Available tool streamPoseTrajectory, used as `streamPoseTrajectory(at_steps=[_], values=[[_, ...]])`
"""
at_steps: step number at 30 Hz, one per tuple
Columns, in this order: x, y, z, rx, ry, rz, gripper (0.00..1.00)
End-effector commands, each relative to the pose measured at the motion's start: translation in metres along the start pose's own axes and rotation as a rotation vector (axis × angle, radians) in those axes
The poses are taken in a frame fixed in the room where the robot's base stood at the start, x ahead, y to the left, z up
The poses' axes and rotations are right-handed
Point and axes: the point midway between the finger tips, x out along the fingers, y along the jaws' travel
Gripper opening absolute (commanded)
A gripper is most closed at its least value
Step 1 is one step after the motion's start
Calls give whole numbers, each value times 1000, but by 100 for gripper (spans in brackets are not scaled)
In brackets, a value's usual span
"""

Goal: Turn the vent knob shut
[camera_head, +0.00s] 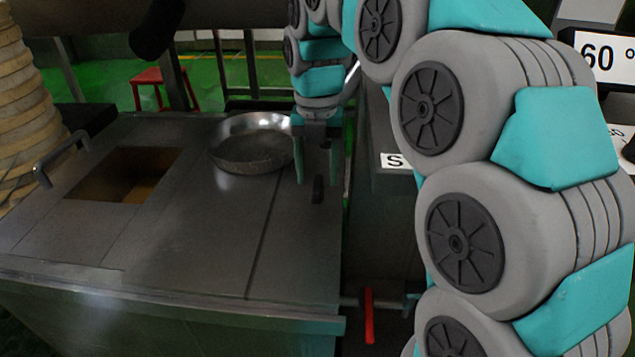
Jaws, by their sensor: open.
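A small black upright knob (318,190) stands near the right edge of the grey metal worktop (215,225). It may be the vent knob; I see no label on it. My gripper (317,172) points down over it with teal fingers apart, one to each side. The fingertips look a little above or behind the knob; I cannot tell the exact depth. Nothing is held between them.
A round metal pan (250,155) sits left of my gripper. A square opening (125,175) and a bar handle (60,160) are at the left. A red lever (369,316) is on a pipe below the worktop's right edge. A red stool (160,86) stands behind.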

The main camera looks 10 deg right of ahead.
Motion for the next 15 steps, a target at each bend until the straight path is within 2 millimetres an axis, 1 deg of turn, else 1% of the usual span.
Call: streamPoseTrajectory(at_steps=[3, 6, 10, 15], values=[[15, -1, -1, 1, 4, -2, 60], [25, 0, 0, 0, 1, 0, 60], [32, 0, 0, 1, 0, 1, 60], [34, 0, 0, 1, -1, 2, 60]])
